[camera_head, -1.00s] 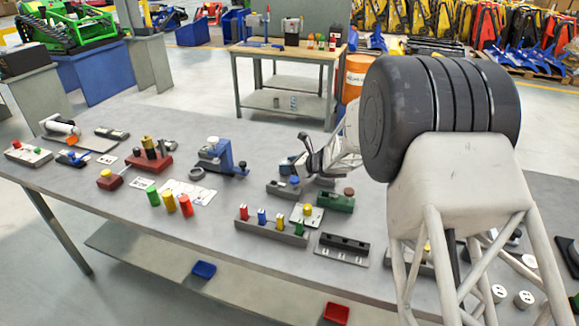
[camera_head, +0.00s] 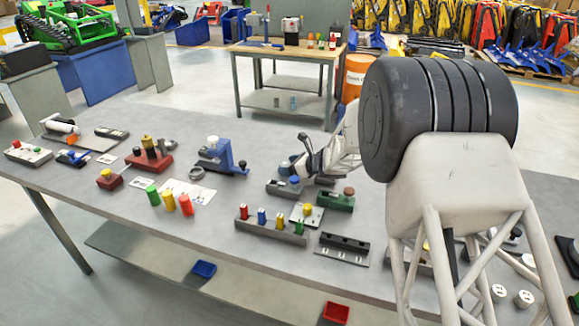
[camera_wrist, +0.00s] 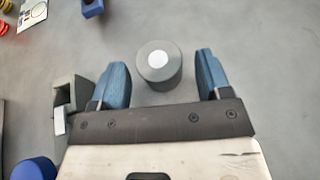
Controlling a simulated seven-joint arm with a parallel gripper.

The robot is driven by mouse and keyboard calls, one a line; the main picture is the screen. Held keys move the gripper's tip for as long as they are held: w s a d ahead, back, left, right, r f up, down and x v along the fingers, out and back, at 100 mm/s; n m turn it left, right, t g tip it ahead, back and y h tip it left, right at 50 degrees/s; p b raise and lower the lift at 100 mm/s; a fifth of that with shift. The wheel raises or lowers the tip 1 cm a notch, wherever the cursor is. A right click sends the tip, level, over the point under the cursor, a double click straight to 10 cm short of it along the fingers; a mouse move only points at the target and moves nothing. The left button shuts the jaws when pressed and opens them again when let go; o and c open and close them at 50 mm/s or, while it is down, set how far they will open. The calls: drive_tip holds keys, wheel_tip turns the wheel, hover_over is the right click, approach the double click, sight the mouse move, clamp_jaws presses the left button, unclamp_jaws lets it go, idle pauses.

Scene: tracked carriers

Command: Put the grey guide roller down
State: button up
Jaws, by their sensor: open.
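The grey guide roller (camera_wrist: 157,68) is a short grey cylinder with a white disc in its top face. In the wrist view it stands upright on the grey tabletop between the two blue fingertips of my gripper (camera_wrist: 162,77). The fingers are apart, with a gap between the roller and each of them. In the head view my gripper (camera_head: 295,155) is low over the middle of the table, and I cannot make out the roller there.
A grey block (camera_wrist: 70,93) stands close beside the left finger. A blue fixture (camera_head: 222,157), a white card with a ring (camera_head: 190,191) and several coloured cylinders lie to the left. A green block (camera_head: 335,202) and a peg rack (camera_head: 272,230) are nearer the front edge.

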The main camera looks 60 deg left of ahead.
drive_tip(key=shift+r, duration=0.15)
drive_tip(key=shift+v, duration=6)
